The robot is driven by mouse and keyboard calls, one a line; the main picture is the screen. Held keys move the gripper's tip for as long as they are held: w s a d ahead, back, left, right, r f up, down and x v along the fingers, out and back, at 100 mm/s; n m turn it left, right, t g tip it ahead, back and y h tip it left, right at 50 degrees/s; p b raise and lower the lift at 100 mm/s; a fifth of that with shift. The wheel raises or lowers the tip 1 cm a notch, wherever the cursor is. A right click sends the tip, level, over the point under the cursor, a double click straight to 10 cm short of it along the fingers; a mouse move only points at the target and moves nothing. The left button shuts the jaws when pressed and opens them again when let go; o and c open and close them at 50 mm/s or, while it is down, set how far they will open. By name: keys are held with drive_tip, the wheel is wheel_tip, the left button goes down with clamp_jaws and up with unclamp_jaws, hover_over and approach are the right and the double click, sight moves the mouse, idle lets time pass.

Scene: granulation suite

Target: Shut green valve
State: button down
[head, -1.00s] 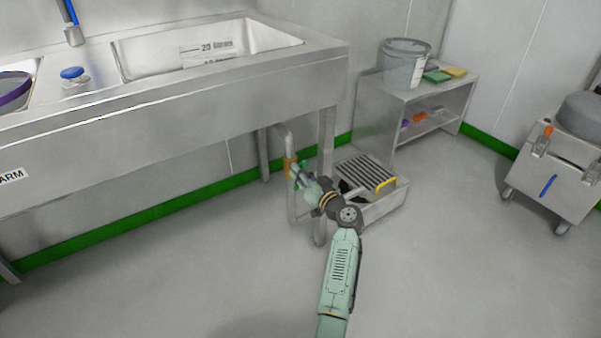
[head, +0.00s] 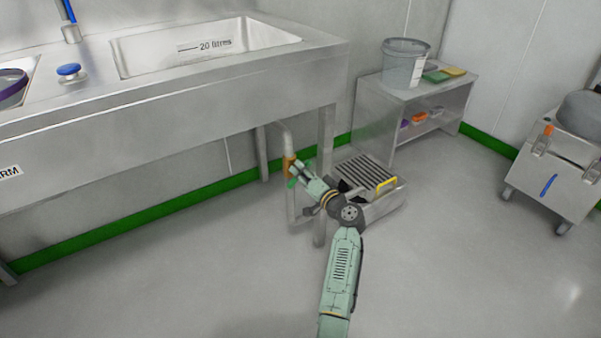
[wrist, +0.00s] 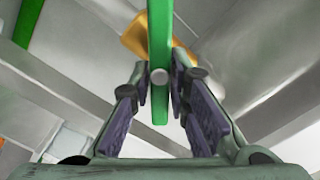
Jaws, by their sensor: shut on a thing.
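The green valve handle (head: 291,183) is on an orange-brown valve body (head: 289,167) on the vertical pipe under the sink. My gripper (head: 298,174) is at the valve, reaching in from the lower right. In the wrist view the handle (wrist: 160,60) is a long green bar standing upright in the picture, between the two dark finger pads. My gripper (wrist: 160,88) is shut on this handle. The orange-brown valve body (wrist: 180,52) shows behind it. In the head view the gripper hides part of the handle.
The steel sink (head: 220,105) overhangs the pipe, with a leg (head: 325,140) close right of the valve. A grated step (head: 368,172) stands right of my gripper. A shelf unit (head: 385,110) bears a bucket (head: 404,68). A wheeled cart (head: 550,180) stands right. Floor in front is clear.

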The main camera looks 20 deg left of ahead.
drive_tip(key=m, duration=0.4)
drive_tip(key=shift+w+d+f+m+p, duration=0.1)
drive_tip(key=shift+f+m+p, duration=0.05)
drive_tip(key=shift+m+p, duration=0.2)
drive_tip(key=shift+f+m+p, duration=0.15)
drive_tip(key=shift+m+p, duration=0.4)
drive_tip(key=shift+m, duration=1.3)
drive_tip(key=c, duration=1.6)
unclamp_jaws()
drive_tip(key=shift+f, duration=0.1)
drive_tip(key=v, duration=0.7)
drive_tip(key=shift+d, duration=0.2)
